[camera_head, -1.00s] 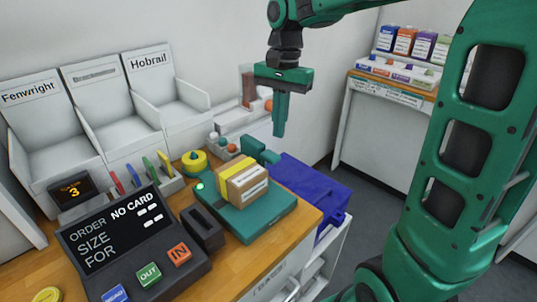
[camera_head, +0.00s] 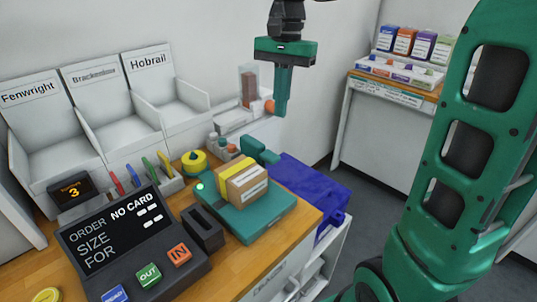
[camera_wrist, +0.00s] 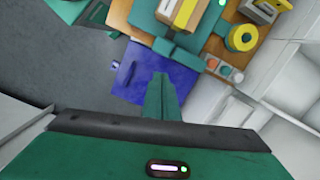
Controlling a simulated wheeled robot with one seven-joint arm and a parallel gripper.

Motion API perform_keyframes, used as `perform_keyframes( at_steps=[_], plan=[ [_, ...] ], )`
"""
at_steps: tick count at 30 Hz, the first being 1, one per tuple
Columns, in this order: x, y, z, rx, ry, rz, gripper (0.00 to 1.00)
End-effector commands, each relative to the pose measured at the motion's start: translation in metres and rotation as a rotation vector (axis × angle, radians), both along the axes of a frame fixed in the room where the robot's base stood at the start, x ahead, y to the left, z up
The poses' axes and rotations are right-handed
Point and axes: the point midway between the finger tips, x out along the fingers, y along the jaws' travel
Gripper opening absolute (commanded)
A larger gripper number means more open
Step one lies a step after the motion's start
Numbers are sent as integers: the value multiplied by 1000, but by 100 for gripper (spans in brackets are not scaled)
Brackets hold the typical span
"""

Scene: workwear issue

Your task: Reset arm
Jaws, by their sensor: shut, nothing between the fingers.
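My gripper (camera_head: 281,112) is shut and empty, pointing down in the air above the back of the counter, near the wall. It also shows in the wrist view (camera_wrist: 162,82), with its fingers together over the blue bin. A cardboard box (camera_head: 243,184) with a yellow band and a white label sits on a green pad (camera_head: 262,220) on the counter. The blue bin (camera_head: 310,184) stands just behind and to the right of the pad. My gripper touches none of these.
A dark console (camera_head: 122,240) reading "NO CARD" stands at the front left. White labelled compartments (camera_head: 135,110) line the wall. A yellow roll (camera_head: 194,162) and small balls in a holder (camera_head: 224,146) sit near the pad. A shelf with coloured boxes (camera_head: 403,40) stands at the back right.

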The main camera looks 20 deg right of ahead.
Motion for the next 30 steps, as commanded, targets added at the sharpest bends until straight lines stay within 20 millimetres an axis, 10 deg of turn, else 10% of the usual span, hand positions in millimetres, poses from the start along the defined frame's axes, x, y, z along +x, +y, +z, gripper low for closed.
perform_keyframes(
  at_steps=[16, 30],
  plan=[
    [-21, -19, -9, 2, -13, 19, 0],
    [-191, -124, -100, -35, -78, 222, 0]
  ],
)
